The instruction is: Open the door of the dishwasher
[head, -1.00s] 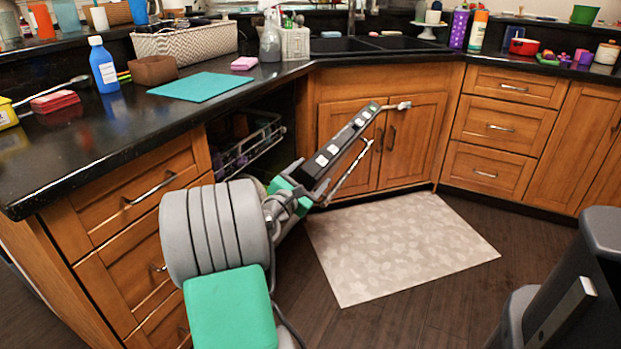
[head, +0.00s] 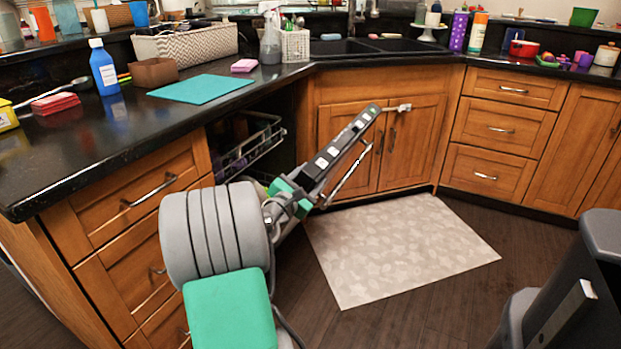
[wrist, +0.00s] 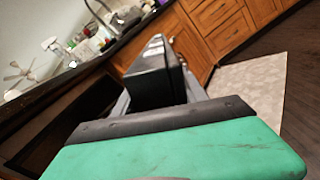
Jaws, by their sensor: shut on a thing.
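The dishwasher door (head: 338,155) stands partly open, tilted out from the cabinet. Its black top edge carries pale buttons, and a metal bar handle (head: 347,174) runs along its front. The dishwasher rack (head: 250,143) shows in the dark opening behind it. My gripper (head: 297,193) is at the door's near end, with its fingertips partly hidden in the head view. In the wrist view, my grey gripper fingers (wrist: 158,92) lie on either side of the black door end (wrist: 153,72), shut on it.
Wooden drawers with handles (head: 150,190) are close on the left, under the black counter (head: 70,150). Sink cabinet doors (head: 410,145) stand behind the door. A pale mat (head: 400,250) lies on open floor to the right.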

